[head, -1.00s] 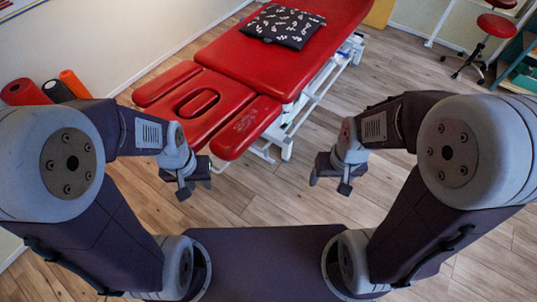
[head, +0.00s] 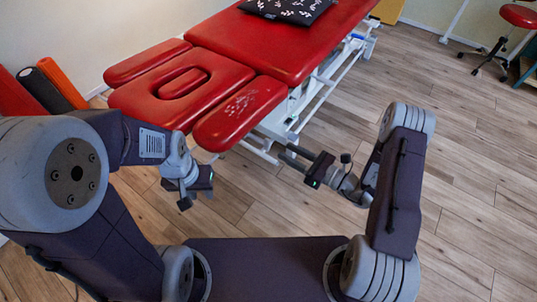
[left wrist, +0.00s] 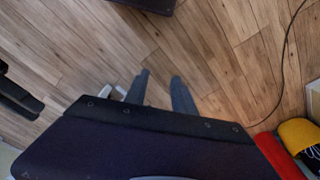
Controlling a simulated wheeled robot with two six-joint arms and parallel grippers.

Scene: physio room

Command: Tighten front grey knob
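The red treatment table (head: 290,45) stands ahead on a white metal frame (head: 325,88), with a split headrest at its near end. I cannot clearly make out the front grey knob; the parts under the near end are small and dark. My right gripper (head: 292,158) reaches left to just in front of the frame beside the right armrest pad (head: 240,110). Its fingers look apart with nothing between them. My left gripper (head: 195,197) hangs below the headrest, over the floor. In the left wrist view its two fingers (left wrist: 160,90) are apart and empty.
A black patterned cushion (head: 287,9) lies on the table. Red, black and orange rolls (head: 48,84) stand by the wall at left. A red stool (head: 518,16) stands far right. Wooden floor (head: 470,150) is clear on the right. A cable (left wrist: 286,55) crosses the floor in the left wrist view.

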